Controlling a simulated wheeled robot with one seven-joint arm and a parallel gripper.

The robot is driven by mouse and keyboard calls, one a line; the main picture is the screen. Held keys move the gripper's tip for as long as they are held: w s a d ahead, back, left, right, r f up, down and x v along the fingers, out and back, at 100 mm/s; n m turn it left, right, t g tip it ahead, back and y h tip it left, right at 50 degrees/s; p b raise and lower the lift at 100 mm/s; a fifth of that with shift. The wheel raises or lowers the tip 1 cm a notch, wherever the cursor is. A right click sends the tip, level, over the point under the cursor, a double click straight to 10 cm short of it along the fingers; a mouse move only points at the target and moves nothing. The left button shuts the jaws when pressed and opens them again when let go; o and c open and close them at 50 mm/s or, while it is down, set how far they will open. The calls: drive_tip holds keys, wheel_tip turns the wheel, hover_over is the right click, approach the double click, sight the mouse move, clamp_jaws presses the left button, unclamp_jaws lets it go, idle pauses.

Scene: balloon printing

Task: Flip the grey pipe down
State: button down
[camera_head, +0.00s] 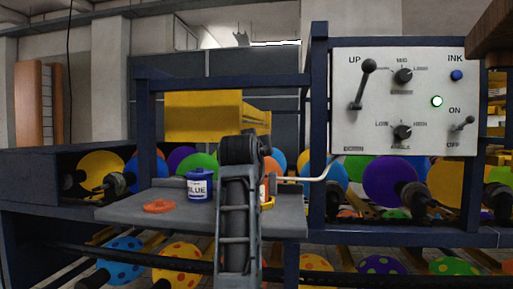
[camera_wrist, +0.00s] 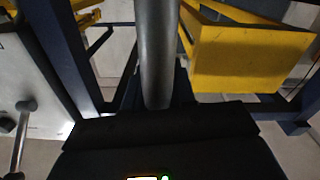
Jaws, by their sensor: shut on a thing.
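The grey pipe (camera_wrist: 157,50) shows in the wrist view as a smooth round tube. It runs from the top edge down to the dark body of my gripper (camera_wrist: 157,108). My gripper is shut on the pipe; its fingertips and the exact contact are hard to make out in the dark. In the head view my arm stands in the middle and hides the gripper. I cannot pick out the pipe there.
A yellow box-shaped part (camera_head: 203,118) is behind. A white control panel (camera_head: 385,120) with levers is at right.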

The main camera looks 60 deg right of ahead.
drive_tip(key=shift+s+d+f, duration=0.15)
drive_tip(key=shift+s+d, duration=0.1)
drive_tip(key=shift+s, duration=0.1)
drive_tip(key=c, duration=1.2)
unclamp_jaws()
drive_tip(key=shift+o, duration=0.8)
drive_tip(key=shift+w+a, duration=0.1)
drive_tip(key=v, duration=0.7)
drive_tip(key=shift+a, duration=0.45)
drive_tip(key=shift+a, duration=0.1)
